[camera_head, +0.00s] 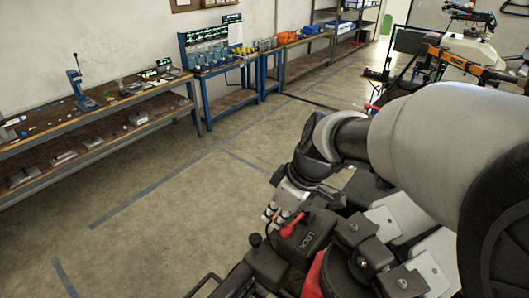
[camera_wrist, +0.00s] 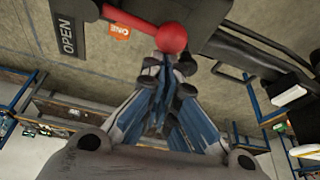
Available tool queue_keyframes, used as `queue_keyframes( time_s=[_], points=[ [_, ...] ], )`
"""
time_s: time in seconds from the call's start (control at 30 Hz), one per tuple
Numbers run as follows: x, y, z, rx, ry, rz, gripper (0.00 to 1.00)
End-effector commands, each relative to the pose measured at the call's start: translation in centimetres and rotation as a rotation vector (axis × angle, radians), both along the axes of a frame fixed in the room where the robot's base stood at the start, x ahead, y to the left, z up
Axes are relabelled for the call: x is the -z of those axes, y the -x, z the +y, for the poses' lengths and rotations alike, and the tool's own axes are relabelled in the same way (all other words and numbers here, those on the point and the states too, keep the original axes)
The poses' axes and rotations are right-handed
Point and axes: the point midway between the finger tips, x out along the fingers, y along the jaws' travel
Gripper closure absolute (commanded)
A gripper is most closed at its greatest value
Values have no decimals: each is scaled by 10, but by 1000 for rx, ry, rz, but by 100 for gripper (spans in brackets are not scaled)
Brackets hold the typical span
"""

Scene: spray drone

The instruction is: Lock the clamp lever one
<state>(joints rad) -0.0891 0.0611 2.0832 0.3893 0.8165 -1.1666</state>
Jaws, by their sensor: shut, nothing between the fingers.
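In the head view a red lever (camera_head: 292,225) lies by a black block marked LOCK (camera_head: 310,237). In the wrist view a round red knob (camera_wrist: 171,38) shows at the top, right of a dark plate marked OPEN (camera_wrist: 67,36). My gripper (camera_wrist: 160,82) is shut and empty, its fingertips meeting just below the knob in the picture. I cannot tell whether they touch it. In the head view my gripper (camera_head: 273,214) is close beside the lever, partly hidden by its own links. Part of the lever is hidden.
Black housings and light plates (camera_head: 410,220) crowd the area right of the lever. A white and orange machine (camera_head: 470,52) stands at the back right. A workbench (camera_head: 100,120) and a blue rack (camera_head: 222,85) line the wall. The floor (camera_head: 165,205) at left is clear.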

Motion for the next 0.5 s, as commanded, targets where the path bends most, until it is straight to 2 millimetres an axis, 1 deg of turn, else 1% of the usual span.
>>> queue_keyframes(
  time_s=[0.03, 0.1, 0.23, 0.5],
  points=[
    [6, 1, -7, -5, 1, -1, 100],
    [6, 3, -11, -12, 1, -2, 100],
    [4, 7, -12, -14, 3, 3, 100],
    [4, 9, -12, -15, 4, 9, 100]
  ],
)
